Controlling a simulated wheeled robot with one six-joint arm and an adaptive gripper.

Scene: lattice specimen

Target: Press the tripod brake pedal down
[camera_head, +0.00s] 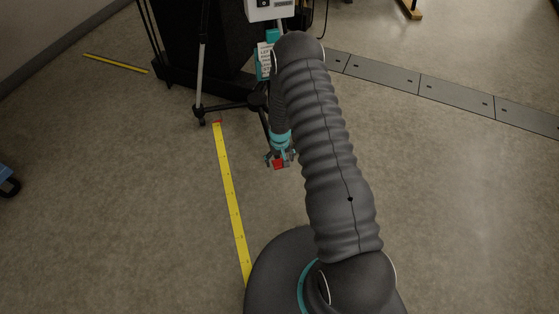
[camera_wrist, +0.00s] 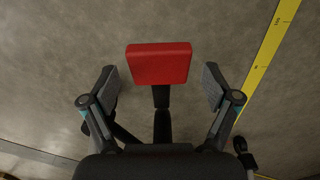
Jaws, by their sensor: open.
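The brake pedal (camera_wrist: 159,64) is a red block on a dark bar, and it shows in the middle of the wrist view. In the head view the red pedal (camera_head: 278,164) sits low at the foot of the tripod (camera_head: 257,101), partly covered by my gripper. My gripper (camera_wrist: 160,88) is open, with one finger to the left and one to the right of the pedal and gaps on both sides. In the head view my gripper (camera_head: 281,158) points down over the pedal. I cannot tell whether it touches the pedal.
A yellow measuring strip (camera_head: 231,198) runs along the floor left of the pedal. The tripod's legs and wheels stand behind, by a dark cabinet (camera_head: 176,40). Grey floor plates (camera_head: 420,85) cross the back right.

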